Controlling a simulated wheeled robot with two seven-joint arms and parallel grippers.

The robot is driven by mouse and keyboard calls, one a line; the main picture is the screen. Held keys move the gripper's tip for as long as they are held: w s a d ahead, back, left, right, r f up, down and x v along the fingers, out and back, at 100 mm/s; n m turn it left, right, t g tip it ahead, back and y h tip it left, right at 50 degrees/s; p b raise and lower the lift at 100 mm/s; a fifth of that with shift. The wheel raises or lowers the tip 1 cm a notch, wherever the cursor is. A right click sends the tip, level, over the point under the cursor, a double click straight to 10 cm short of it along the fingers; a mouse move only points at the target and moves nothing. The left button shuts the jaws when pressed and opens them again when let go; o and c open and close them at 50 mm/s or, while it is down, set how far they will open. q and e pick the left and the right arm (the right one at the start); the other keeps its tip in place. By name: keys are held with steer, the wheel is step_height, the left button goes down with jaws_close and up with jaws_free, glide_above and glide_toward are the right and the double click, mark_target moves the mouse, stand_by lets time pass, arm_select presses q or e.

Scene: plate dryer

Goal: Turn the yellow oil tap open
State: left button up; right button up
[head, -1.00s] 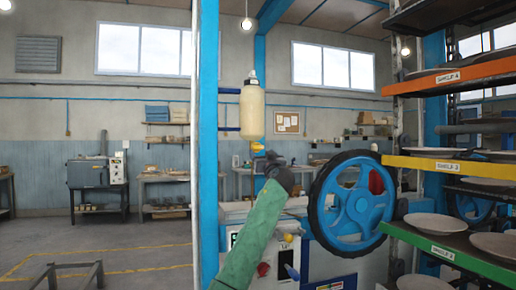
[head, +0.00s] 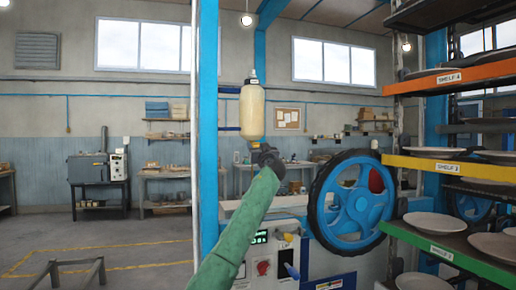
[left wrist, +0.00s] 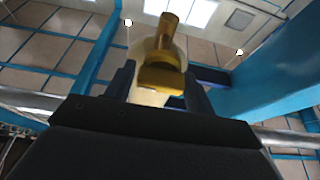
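The oil bottle (head: 252,110) is a cream cylinder mounted upright beside the blue post. The yellow tap (head: 255,145) sits under it, partly hidden by my left gripper (head: 262,152). In the left wrist view, the yellow tap (left wrist: 160,75) stands between the two dark fingertips of my left gripper (left wrist: 160,90), with the pale bottle (left wrist: 145,50) behind it. The fingers are apart, one on each side of the tap, with a narrow gap showing on the left; I cannot tell whether they touch it. My right gripper is not in view.
A blue handwheel (head: 353,202) stands to the right of my left arm. A control panel (head: 264,265) with knobs is below. A blue post (head: 208,130) rises just left of the bottle. A rack of plates, with a yellow shelf (head: 435,164), fills the right side.

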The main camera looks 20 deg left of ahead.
arm_select(q)
steer(key=c, duration=0.6)
